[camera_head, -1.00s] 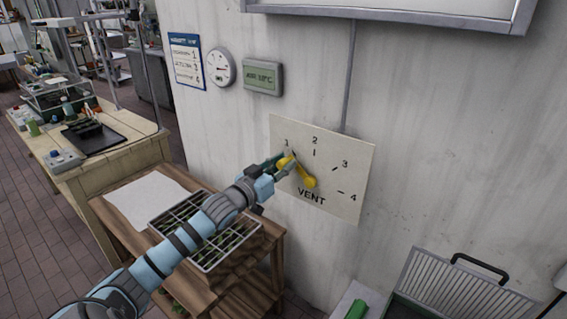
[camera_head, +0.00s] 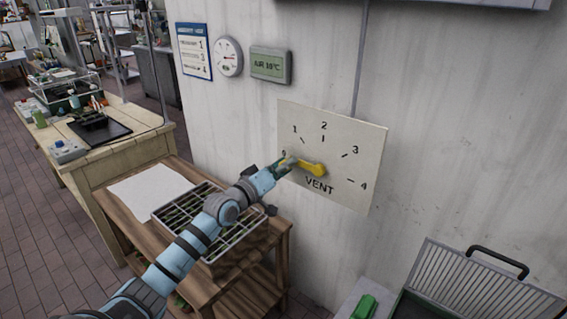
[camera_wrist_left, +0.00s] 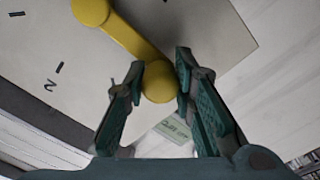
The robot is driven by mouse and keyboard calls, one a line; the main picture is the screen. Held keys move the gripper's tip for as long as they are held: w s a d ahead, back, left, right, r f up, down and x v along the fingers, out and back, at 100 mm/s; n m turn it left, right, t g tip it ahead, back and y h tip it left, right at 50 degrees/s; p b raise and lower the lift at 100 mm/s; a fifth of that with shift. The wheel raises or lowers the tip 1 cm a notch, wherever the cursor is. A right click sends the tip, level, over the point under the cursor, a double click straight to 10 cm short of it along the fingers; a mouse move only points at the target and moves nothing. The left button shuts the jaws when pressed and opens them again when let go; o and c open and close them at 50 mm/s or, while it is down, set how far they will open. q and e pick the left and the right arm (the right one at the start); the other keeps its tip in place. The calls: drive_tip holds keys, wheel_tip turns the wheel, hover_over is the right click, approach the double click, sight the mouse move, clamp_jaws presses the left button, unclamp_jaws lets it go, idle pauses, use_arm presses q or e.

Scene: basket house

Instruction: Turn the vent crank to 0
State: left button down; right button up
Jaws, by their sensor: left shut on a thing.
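The vent panel (camera_head: 335,130) is a cream board on the wall, marked 1 to 4 and VENT; a mark at its left edge, by my gripper, is partly hidden. The yellow crank (camera_head: 314,168) has its hub above the word VENT, and its arm points left and slightly up, toward that left mark, below the 1. My left gripper (camera_head: 285,164) is shut on the crank's knob end. In the left wrist view the fingers (camera_wrist_left: 160,66) stand on both sides of the round yellow knob (camera_wrist_left: 158,86). My right gripper is not in view.
A wooden stand (camera_head: 262,262) with a seedling tray (camera_head: 243,234) and a white sheet (camera_head: 150,190) is below my left arm. An air display (camera_head: 271,65) and a round gauge (camera_head: 229,56) hang above left. A ribbed open lid (camera_head: 480,285) is at lower right.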

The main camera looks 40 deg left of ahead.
use_arm(q)
drive_tip(key=shift+f, duration=0.2)
idle(0.3)
drive_tip(key=c, duration=1.3)
unclamp_jaws()
wheel_tip(320, 180, up, 10)
drive_tip(key=shift+r, duration=0.1)
